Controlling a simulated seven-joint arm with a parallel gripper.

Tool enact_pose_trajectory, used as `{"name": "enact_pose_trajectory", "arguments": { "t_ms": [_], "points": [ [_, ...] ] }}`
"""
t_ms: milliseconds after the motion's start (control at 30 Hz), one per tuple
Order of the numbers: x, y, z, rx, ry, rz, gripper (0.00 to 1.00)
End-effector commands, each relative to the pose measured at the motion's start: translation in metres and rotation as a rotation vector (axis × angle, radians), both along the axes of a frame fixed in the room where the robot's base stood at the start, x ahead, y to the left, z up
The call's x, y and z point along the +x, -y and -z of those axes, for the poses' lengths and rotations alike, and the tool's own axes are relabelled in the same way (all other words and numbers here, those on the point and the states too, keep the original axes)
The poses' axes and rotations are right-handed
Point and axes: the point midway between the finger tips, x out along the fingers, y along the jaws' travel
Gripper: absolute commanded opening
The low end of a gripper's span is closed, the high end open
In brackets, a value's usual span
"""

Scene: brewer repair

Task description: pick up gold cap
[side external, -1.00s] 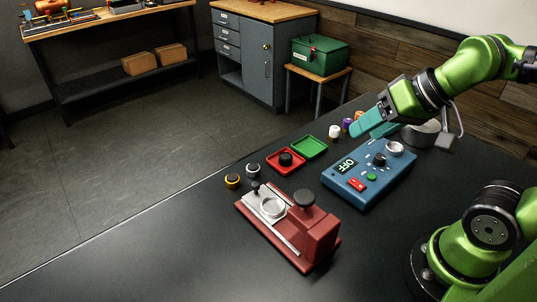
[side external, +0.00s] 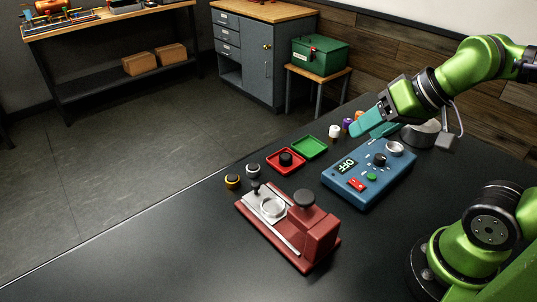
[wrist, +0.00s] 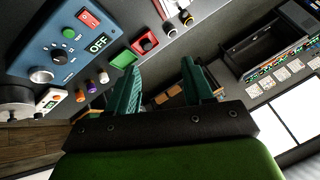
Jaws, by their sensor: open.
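A small round black piece with a gold-yellow ring, the likely gold cap (side external: 232,181), lies on the dark table left of the red machine. It also shows small near the top of the wrist view (wrist: 187,19). A similar piece with a silver ring (side external: 253,170) sits beside it. My gripper (side external: 362,130) is raised over the far side of the table, beyond the blue control box and well apart from the gold-ringed piece. In the wrist view its two teal fingers (wrist: 160,84) are spread with nothing between them.
The blue box (side external: 347,188) reads OFF. A red tray (side external: 273,165) holding a black knob and an empty green tray (side external: 310,147) lie beside it. White (side external: 334,132), purple and orange small pieces stand near my gripper. The red machine (side external: 318,235) is in front. The table's left front is clear.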

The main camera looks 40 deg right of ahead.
Motion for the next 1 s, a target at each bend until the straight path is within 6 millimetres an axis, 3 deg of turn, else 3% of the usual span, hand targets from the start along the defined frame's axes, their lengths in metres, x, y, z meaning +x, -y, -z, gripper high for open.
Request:
{"name": "enact_pose_trajectory", "arguments": {
  "t_ms": [467,633,900,1000],
  "points": [
    [0.0,0.0,0.0,0.0,0.0,0.0,0.51],
    [0.0,0.0,0.0,0.0,0.0,0.0,0.71],
    [0.0,-0.001,0.001,0.0,-0.002,-0.006,0.71],
    [0.002,-0.006,0.012,0.001,-0.05,-0.025,0.71]
  ]
}}
